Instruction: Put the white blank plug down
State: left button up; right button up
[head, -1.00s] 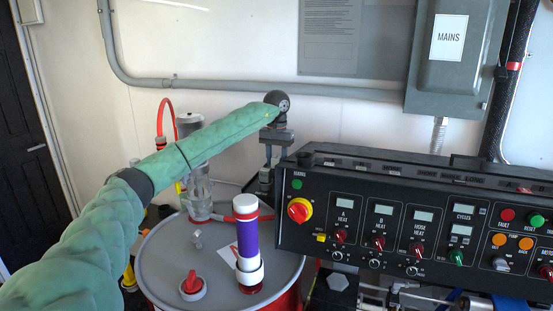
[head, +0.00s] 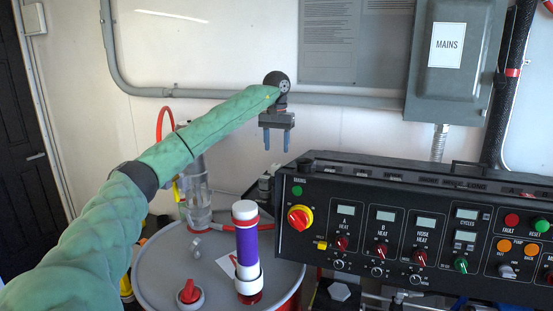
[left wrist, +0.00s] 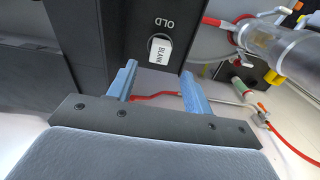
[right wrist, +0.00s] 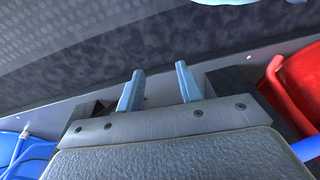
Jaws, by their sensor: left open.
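The white blank plug (left wrist: 160,50), marked BLANK, sits on a black block (left wrist: 127,28) beside the printed word OLD in the left wrist view. I cannot make the plug out in the head view. My left gripper (head: 277,149) is open and empty, with its blue fingers pointing down, above the area behind the left end of the control panel. In the left wrist view its fingertips (left wrist: 159,70) are apart, and the plug shows beyond the gap between them, clear of both. My right gripper (right wrist: 160,70) is open with nothing between its fingers.
The black control panel (head: 400,235) fills the right side. A grey drum lid (head: 165,265) carries a purple-banded white cylinder (head: 246,245), a red-capped fitting (head: 190,293) and a clear cylinder (head: 198,200). A grey MAINS box (head: 447,60) hangs on the wall. Space around the raised gripper is free.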

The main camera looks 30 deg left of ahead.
aim_at(276, 165)
pick_arm(q)
jog(key=shift+r, duration=2)
